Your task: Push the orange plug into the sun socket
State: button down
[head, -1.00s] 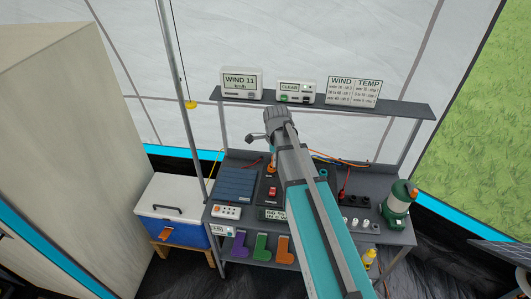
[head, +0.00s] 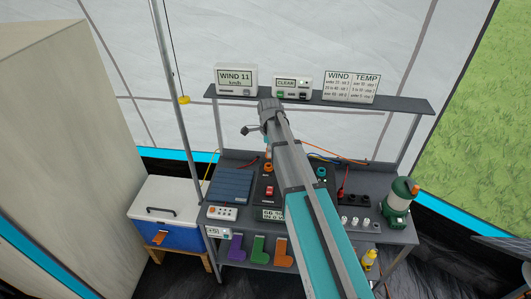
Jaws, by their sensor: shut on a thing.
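My arm reaches over the bench from the lower right, and its wrist is above the back of the bench. My gripper (head: 268,147) points down below the wrist and is mostly hidden by the arm. It is shut on a small orange thing, which I take to be the orange plug (head: 268,155). Just below is an orange ring (head: 267,168) on the dark panel with a red switch (head: 269,190). A teal ring (head: 321,172) shows right of the arm. I cannot read which socket is the sun one, nor tell whether plug and socket touch.
A blue solar panel (head: 231,183) lies left of the dark panel. A black socket block (head: 353,201) with a red lead and a green lantern (head: 399,196) stand right. A shelf (head: 400,104) with displays runs behind. The cooler (head: 165,212) is at left.

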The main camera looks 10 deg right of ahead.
jog(key=w+d+f+b, duration=0.1)
jog(key=w+f+b, duration=0.1)
jog(key=w, duration=0.4)
jog(key=shift+f, duration=0.65)
jog(key=shift+f, duration=0.1)
jog(key=shift+f+b, duration=2)
jog(key=shift+b, duration=0.25)
jog(key=shift+s, duration=0.2)
jog(key=shift+f+b, duration=1.55)
dwell(0.8)
jog(key=shift+c, duration=1.8)
grip_release()
